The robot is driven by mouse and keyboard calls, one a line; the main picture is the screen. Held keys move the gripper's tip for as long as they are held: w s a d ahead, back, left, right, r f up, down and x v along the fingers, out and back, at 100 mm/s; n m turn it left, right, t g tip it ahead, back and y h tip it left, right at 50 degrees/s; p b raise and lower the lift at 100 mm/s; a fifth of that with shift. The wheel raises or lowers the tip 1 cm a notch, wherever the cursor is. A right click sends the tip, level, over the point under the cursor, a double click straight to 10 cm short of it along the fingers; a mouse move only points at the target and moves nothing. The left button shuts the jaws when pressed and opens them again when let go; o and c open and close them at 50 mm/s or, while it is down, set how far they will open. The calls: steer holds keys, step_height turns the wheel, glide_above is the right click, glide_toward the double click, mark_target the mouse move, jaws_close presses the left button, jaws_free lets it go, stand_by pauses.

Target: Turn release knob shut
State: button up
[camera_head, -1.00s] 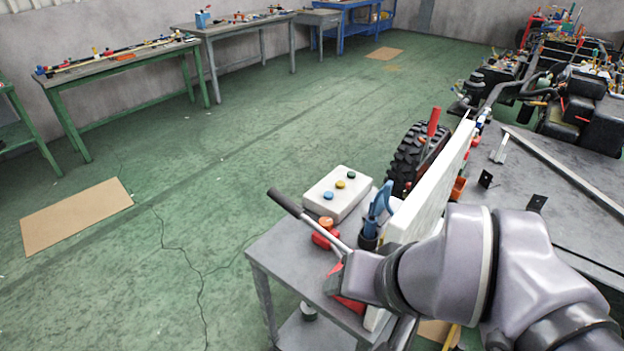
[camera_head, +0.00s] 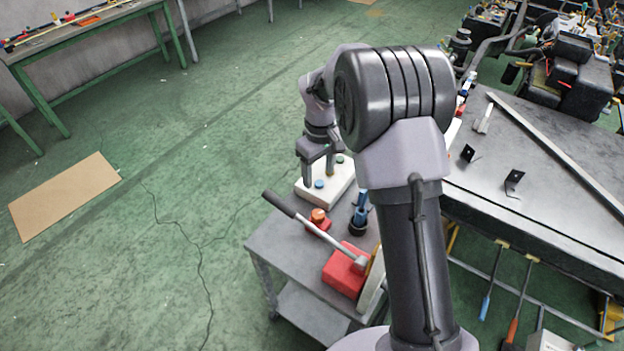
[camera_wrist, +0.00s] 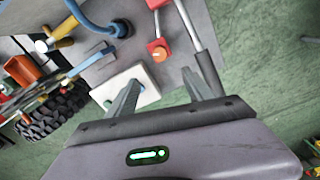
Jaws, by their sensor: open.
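An orange knob (camera_head: 318,215) sits on a small red block on the grey cart. In the wrist view the orange knob (camera_wrist: 160,53) shows on its red base, ahead of the fingers. I cannot tell its turn position. A red pump (camera_head: 345,269) with a long grey lever and black handle (camera_head: 279,203) stands beside it. My gripper (camera_head: 320,172) is open, pointing down over the white button box, beyond the orange knob. In the wrist view my gripper (camera_wrist: 160,77) has nothing between its fingertips and is apart from the knob.
The white box (camera_head: 341,185) with coloured buttons lies under my gripper. A dark cup (camera_head: 358,228) with blue-handled tools stands right of the knob. The lever slants close by the knob. A grey workbench (camera_head: 540,165) is to the right. Green floor is open to the left.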

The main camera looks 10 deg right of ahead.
mark_target(318, 214)
step_height(318, 214, down, 18)
steer(key=b, duration=0.4)
steer(key=shift+s+r, duration=0.1)
steer(key=shift+r, duration=0.1)
jaws_close()
